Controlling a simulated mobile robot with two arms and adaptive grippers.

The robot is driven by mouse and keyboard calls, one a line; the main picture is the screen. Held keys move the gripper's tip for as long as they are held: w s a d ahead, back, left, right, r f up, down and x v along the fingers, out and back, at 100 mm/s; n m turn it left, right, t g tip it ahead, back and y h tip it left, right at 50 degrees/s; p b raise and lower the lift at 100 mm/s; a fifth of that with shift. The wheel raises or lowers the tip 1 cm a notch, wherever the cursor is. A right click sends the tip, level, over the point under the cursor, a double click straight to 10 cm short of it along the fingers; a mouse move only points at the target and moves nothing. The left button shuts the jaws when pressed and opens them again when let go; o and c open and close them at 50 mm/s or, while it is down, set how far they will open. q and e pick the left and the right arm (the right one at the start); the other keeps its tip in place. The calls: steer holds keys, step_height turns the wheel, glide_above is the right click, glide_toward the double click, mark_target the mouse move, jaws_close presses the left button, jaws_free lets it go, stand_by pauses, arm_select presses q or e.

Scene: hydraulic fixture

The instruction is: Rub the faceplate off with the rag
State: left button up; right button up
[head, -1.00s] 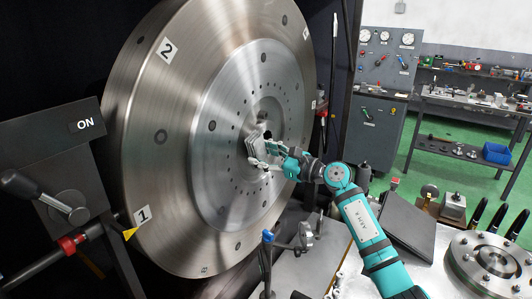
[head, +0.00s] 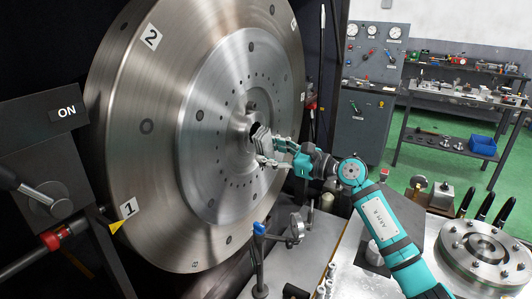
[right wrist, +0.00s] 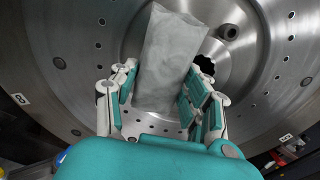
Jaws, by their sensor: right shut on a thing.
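The faceplate (head: 150,190) is a large brushed-metal disc standing upright at left, with number labels, rings of small holes and a raised hub around a dark centre opening. It also fills the background of the right wrist view (right wrist: 75,45). My right gripper (head: 268,152) is in front of the hub, shut on the rag (head: 261,138). In the right wrist view the rag (right wrist: 168,55) is a pale grey folded cloth rising from between the fingers (right wrist: 162,98), partly covering the hub and its opening. I cannot tell whether the rag touches the metal. My left gripper is out of view.
A control box (head: 45,130) marked ON, with a lever, stands left of the disc. A dial gauge on a stand (head: 296,228) is below the gripper. A round bolted flange (head: 487,255) sits on the bench at right. A workbench (head: 455,95) is at the back.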

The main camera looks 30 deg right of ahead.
steer(key=shift+f+b+v, duration=0.2)
steer(key=shift+b+v, duration=0.65)
steer(key=shift+v, duration=0.35)
steer(key=shift+s+d+r, duration=0.2)
steer(key=shift+s, duration=0.05)
